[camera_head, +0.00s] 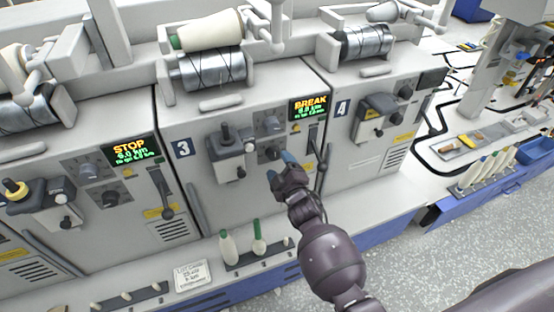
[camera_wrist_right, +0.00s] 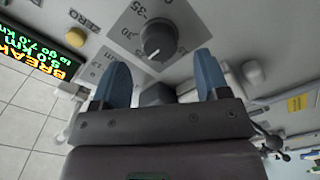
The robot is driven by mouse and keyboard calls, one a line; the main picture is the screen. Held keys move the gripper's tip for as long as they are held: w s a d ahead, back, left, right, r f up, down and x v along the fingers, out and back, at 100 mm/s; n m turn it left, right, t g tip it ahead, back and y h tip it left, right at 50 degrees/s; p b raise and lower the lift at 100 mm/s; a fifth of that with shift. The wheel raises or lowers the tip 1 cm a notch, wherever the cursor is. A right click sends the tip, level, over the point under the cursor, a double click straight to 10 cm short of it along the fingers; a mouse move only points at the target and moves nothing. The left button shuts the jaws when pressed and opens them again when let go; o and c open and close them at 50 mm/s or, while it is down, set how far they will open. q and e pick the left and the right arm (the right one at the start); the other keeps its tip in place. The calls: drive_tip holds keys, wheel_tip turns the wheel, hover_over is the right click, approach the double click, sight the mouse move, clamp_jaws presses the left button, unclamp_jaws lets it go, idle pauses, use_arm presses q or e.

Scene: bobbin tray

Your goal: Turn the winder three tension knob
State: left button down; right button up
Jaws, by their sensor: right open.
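Winder three (camera_head: 183,149) is the middle machine. On its front, a dark round knob (camera_head: 272,153) sits on a grey plate, with another knob (camera_head: 271,125) above it. In the right wrist view, a dark knob (camera_wrist_right: 159,38) with a pale pointer line sits on a numbered dial plate, beyond my fingertips. My right gripper (camera_head: 280,168) is open in front of the lower knob. In the wrist view its blue fingers (camera_wrist_right: 162,82) are apart, with a dark block (camera_wrist_right: 155,94) showing between them; I cannot tell what it is. My left gripper is not in view.
The display (camera_head: 310,106) reads BREAK. A yellow button (camera_wrist_right: 77,38) and a lever (camera_head: 323,165) are close by. Green-and-white bobbins (camera_head: 259,240) stand on the ledge below. Winder four (camera_head: 378,115) is to the right; the left machine's display (camera_head: 131,151) reads STOP.

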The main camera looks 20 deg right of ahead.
drive_tip(key=s, duration=0.7)
drive_tip(key=shift+p, duration=0.45)
drive_tip(key=shift+d, duration=0.15)
drive_tip(key=s+d+f+m+g, duration=0.1)
drive_tip(key=s+d+m+g, duration=0.1)
drive_tip(key=s, duration=0.7)
drive_tip(key=s+d+f+m+g+p, duration=0.1)
drive_tip(key=s+d+m+g, duration=0.1)
drive_tip(key=s+m, duration=0.3)
drive_tip(key=s+d+f+m+g+p, duration=0.1)
drive_tip(key=s+d+m+g, duration=0.2)
drive_tip(key=s, duration=1)
drive_tip(key=shift+f+h, duration=0.3)
drive_tip(key=shift+f, duration=0.1)
